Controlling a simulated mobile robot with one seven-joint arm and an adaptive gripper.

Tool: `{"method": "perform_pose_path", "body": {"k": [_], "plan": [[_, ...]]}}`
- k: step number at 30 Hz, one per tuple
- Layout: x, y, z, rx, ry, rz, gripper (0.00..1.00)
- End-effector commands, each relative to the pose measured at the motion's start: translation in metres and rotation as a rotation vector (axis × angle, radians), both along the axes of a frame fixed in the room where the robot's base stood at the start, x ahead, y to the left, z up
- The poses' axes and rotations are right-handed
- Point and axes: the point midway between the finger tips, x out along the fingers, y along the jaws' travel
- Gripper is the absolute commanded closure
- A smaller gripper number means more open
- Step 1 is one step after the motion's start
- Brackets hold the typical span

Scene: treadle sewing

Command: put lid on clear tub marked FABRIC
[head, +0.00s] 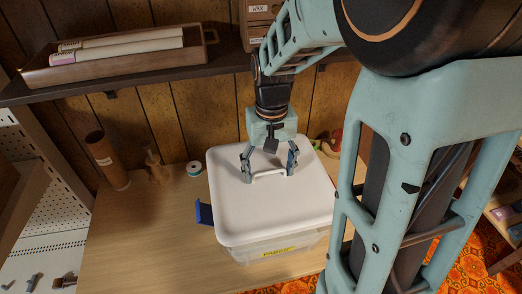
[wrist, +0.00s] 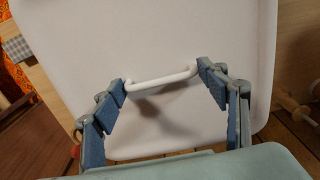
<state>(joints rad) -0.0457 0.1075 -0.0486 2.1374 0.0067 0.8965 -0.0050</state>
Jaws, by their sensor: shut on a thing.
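The white lid (head: 250,213) lies over the clear tub (head: 240,252), whose yellow label reading FABRIC (head: 279,252) faces the front. The lid looks level and lined up with the tub; I cannot tell if its rim is fully seated. My gripper (head: 269,175) is above the lid with its fingers at the two ends of the lid's white bar handle (wrist: 162,80), shut on it. The wrist view shows the blue finger pads at the handle's ends and the lid's broad top (wrist: 180,35). The tub's inside and far sides are hidden.
A blue piece (head: 204,213) sticks out left of the tub. A brown cylinder (head: 107,160), a wooden figure (head: 156,167) and a tape roll (head: 194,168) stand at the back left of the wooden table (head: 135,235). A dark shelf (head: 120,78) hangs above. The front left is clear.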

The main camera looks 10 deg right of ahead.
Motion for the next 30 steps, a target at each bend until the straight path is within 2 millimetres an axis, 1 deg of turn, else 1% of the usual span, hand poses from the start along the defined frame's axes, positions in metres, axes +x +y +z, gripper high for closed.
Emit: {"method": "perform_pose_path", "body": {"k": [7, 11, 17, 30], "plan": [[0.0, 0.0, 0.001, 0.0, 0.0, 0.001, 0.67], [0.0, 0.0, -0.004, 0.0, 0.0, 0.002, 0.67], [0.0, 0.0, -0.016, 0.0, 0.0, 0.002, 0.67], [0.0, 0.0, -0.047, 0.0, 0.001, 0.002, 0.67]]}}
